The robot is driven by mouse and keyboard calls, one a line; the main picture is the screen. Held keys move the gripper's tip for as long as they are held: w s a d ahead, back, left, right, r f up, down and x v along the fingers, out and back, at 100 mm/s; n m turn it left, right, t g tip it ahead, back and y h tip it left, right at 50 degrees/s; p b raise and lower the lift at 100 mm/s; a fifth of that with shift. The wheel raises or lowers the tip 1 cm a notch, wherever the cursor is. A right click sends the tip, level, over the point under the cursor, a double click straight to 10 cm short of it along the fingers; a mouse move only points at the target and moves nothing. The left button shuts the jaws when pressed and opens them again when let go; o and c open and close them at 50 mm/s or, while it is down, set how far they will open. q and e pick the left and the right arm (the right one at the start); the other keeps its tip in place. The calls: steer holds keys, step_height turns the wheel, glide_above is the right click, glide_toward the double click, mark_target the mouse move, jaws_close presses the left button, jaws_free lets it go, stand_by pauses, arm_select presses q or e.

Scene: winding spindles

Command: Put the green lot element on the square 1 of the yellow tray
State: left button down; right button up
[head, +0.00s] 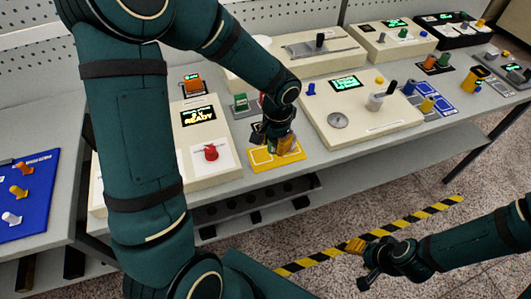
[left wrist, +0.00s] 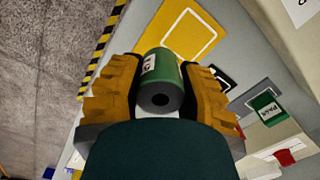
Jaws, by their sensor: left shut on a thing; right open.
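The green lot element (left wrist: 160,68) is a green cylinder with a pale label and a dark end with a hole. My left gripper (head: 285,147) is shut on it, with the element between its orange fingers in the left wrist view. I cannot tell whether the element touches the tray. My right gripper (head: 357,250) is open and empty, over the floor.
A cream panel with a red knob (head: 211,153) and a READY display stands left of the tray. A cream machine (head: 375,125) with a grey disc stands to its right. A green block (head: 240,103) is behind. A blue board (head: 25,195) lies far left.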

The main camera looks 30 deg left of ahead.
mark_target(262, 155)
arm_select(q)
steer(key=a+r+m+b, duration=0.1)
steer(key=a+r+m, duration=0.2)
steer(key=a+r, duration=0.1)
step_height(262, 155, down, 9)
steer(key=shift+f+b, duration=0.2)
steer(key=shift+b, duration=1)
steer(key=shift+f, duration=0.1)
steer(key=c, duration=0.7)
jaws_free()
steer(key=shift+o, duration=0.2)
